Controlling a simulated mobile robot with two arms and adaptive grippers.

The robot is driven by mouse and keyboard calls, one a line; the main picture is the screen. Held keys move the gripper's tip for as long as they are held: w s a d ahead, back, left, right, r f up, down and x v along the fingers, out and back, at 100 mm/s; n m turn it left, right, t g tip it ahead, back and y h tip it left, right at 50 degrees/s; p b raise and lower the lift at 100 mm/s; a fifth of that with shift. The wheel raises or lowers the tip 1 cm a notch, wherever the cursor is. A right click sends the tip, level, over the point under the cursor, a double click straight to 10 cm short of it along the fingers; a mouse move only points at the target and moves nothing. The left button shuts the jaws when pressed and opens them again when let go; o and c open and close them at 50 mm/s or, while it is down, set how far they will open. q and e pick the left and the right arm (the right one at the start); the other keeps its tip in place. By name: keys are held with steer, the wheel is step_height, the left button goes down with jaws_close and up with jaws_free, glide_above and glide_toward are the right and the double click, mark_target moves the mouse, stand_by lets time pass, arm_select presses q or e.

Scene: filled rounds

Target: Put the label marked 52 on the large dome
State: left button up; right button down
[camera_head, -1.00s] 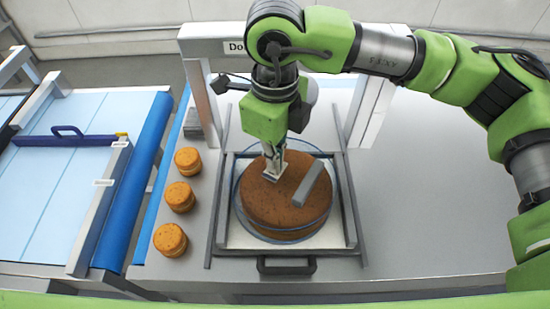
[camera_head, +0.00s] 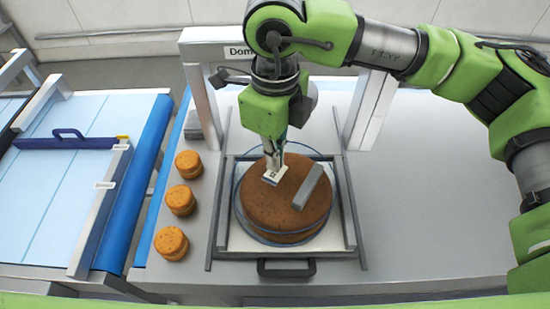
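The large dome (camera_head: 238,205) is clear and round, over a brown cake (camera_head: 275,208), with a grey bar handle (camera_head: 308,187) on top. A small white label (camera_head: 273,177) with a dark mark, too small to read, is at the dome's top, left of the handle. It appears to lie against the dome. My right gripper (camera_head: 273,166) points down from above, its fingertips at the label's far edge. I cannot tell whether the fingers still grip it. My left gripper is not in view.
The dome stands in a grey-railed frame (camera_head: 216,215) with a dark front handle (camera_head: 286,267). Several small orange cakes (camera_head: 180,199) line its left side. A white arch (camera_head: 370,110) with a sign (camera_head: 238,51) stands behind. The counter at right (camera_head: 430,210) is clear.

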step_height(320, 180, up, 6)
steer(key=shift+p, duration=1.05)
